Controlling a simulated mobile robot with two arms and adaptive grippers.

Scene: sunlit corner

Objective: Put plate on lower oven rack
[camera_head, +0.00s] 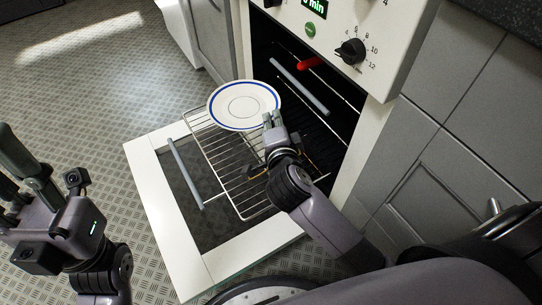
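The white plate (242,90) with blue rings is at the far side of the pulled-out lower oven rack (228,172), above its wires. I cannot tell whether it touches them. My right gripper (270,121) is at the plate's near right rim and looks shut on it; the fingertips overlap the rim and the lower finger surfaces are hidden. The rack extends out of the oven (385,85) over the lowered door. My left gripper (10,170) is at the left picture edge, away from the plate, with its fingers apart and empty.
Another rack with a grey front bar (300,86) is higher in the oven, beside a red item (310,63). Grey cabinets (440,160) stand right. The patterned floor (90,90) at left is clear.

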